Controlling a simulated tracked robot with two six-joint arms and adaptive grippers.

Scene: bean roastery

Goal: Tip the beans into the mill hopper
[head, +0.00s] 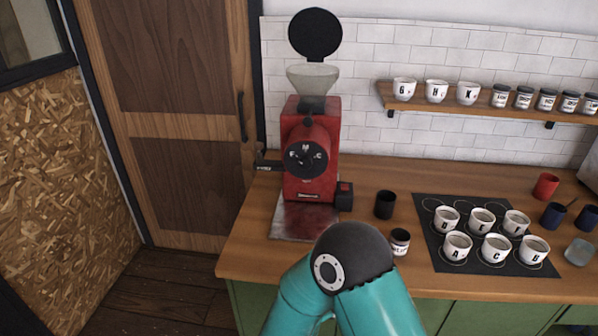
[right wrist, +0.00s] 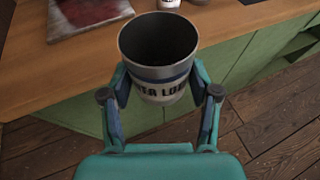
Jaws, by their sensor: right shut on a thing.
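The red mill (head: 311,150) stands at the back left of the counter. Its pale hopper (head: 312,77) sits on top, with the round black lid (head: 315,35) raised behind it. The can's mouth is open and faces up. Its inside is dark, and I cannot tell whether beans are in it. The can is in front of the counter's front edge, apart from the mill. My left gripper is in neither view.
A black cup (head: 385,205) and a small labelled jar (head: 400,241) stand right of the mill. A dark mat (head: 437,262) with several lettered white cups lies further right. A wall shelf (head: 440,105) holds cups and jars. A wooden door (head: 170,120) is at left.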

